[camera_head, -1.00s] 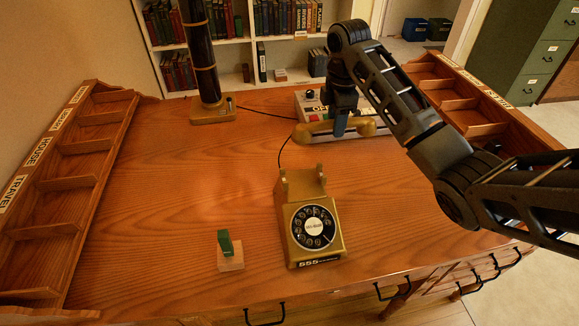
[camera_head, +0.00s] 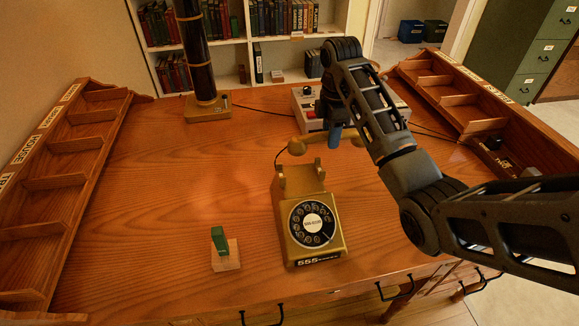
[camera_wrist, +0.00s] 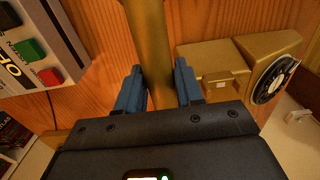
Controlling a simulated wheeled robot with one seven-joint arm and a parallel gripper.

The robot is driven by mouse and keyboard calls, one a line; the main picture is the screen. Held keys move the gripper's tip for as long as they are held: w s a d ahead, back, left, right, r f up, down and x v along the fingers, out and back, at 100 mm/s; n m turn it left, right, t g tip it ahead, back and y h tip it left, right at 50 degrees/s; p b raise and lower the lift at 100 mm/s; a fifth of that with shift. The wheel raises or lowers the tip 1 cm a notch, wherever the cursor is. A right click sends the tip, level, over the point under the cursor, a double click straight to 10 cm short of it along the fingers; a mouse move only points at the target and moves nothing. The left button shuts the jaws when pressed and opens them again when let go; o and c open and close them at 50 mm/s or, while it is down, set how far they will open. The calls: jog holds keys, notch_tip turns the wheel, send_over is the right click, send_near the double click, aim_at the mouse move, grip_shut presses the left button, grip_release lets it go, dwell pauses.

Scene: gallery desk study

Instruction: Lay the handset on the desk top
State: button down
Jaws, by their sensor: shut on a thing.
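The gold handset (camera_head: 297,146) is in my gripper behind the telephone in the head view; my arm hides much of it. In the wrist view the handset's bar (camera_wrist: 149,45) runs between the two blue fingers of my gripper (camera_wrist: 158,90), which is shut on it. The handset is over or on the desk top (camera_head: 160,180); I cannot tell whether it touches the wood. The gold rotary telephone (camera_head: 300,180) stands on the desk with its cradle empty. It also shows at the right in the wrist view (camera_wrist: 215,62).
A grey box with coloured buttons (camera_head: 309,104) stands behind my gripper. A dark column lamp (camera_head: 208,107) is at the back left. A small wooden block with a green piece (camera_head: 225,260) sits at front left. Wooden racks (camera_head: 66,185) line both sides. The left-middle desk is clear.

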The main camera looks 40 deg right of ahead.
jog(key=w+a+f+b, duration=0.1)
jog(key=w+f, duration=0.1)
jog(key=w, duration=0.1)
jog(key=w+a+f+b, duration=0.1)
jog(key=w+a+f, duration=0.1)
jog(key=w, duration=0.2)
jog(key=w+a+f+b, duration=0.1)
jog(key=w+f, duration=0.1)
jog(key=w, duration=0.1)
jog(key=shift+w+a+f, duration=0.15)
jog(key=shift+a+f, duration=0.2)
jog(key=shift+f, duration=2.1)
jog(key=shift+f, duration=0.15)
jog(key=c, duration=0.7)
grip_release()
notch_tip(320, 180, up, 12)
jog(key=shift+r+b, duration=0.15)
jog(key=shift+b, duration=0.15)
